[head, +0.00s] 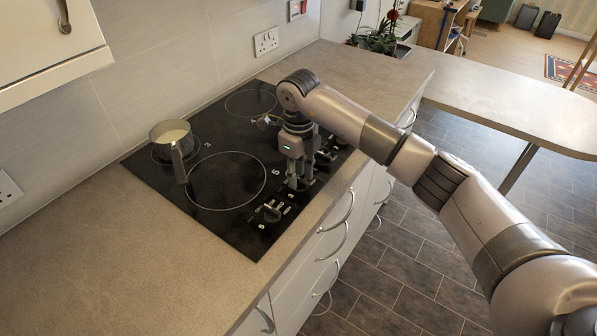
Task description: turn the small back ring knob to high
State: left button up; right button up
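The black hob (222,222) is set into the worktop, with a row of dark knobs along its front edge. My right gripper (300,184) points down over this row, its fingertips low by the hob surface. One knob (271,212) shows clear of the gripper, nearer to me. Another knob (325,157) shows just beyond the gripper. The fingers hide what is between them, so I cannot tell whether they hold a knob. Which knob serves the small back ring is too small to read. My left gripper is not in view.
A saucepan (168,132) with pale contents stands on a ring near the wall, its handle (179,163) pointing over the hob. A large empty ring (227,181) lies beside it. The near worktop (120,260) is clear. Drawer handles (337,213) stick out below the front edge.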

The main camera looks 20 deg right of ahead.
jog(key=shift+f, duration=0.3)
jog(key=shift+c, duration=0.4)
grip_shut()
